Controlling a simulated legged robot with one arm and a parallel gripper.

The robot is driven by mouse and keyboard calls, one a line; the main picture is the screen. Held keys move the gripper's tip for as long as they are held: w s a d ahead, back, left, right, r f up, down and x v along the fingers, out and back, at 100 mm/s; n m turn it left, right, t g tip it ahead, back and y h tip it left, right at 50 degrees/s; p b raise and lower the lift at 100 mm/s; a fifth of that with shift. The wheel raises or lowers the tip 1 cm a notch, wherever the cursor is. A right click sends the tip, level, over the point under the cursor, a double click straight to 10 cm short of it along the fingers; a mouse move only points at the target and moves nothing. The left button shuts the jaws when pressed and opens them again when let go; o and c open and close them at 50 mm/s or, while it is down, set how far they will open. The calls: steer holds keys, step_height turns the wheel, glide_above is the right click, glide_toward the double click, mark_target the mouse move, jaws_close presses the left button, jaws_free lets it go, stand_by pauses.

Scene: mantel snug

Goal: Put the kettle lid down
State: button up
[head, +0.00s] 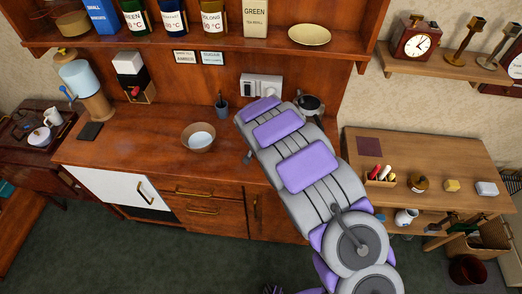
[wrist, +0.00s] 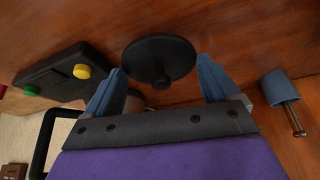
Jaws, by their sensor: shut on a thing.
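In the wrist view the kettle lid (wrist: 158,55) is a round black disc with a small knob, and it sits between the fingertips of my gripper (wrist: 161,76). The two blue fingers are shut on the lid at opposite sides of its rim. The wooden counter lies behind it; I cannot tell whether the lid touches it. In the head view my arm hides the gripper and the lid. A dark kettle (head: 311,103) stands on the counter beside my arm, partly hidden by it.
A blue cup (head: 221,106) stands left of my arm; it also shows in the wrist view (wrist: 279,88). A bowl (head: 199,137) sits farther left on the counter (head: 150,150). A black box with coloured buttons (wrist: 62,72) is beside the gripper. The counter between bowl and dispenser is mostly clear.

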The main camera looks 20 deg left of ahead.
steer(key=shift+w+a+f, duration=0.1)
steer(key=shift+a+f, duration=0.1)
steer(key=shift+a, duration=0.15)
step_height(320, 180, down, 3)
steer(key=shift+f+b, duration=0.2)
steer(key=shift+b, duration=0.2)
steer(key=shift+r, duration=0.1)
steer(key=o, duration=0.8)
steer(key=p+v, duration=0.1)
steer(key=v, duration=1.1)
steer(key=shift+p, duration=0.3)
steer(key=shift+d, duration=0.1)
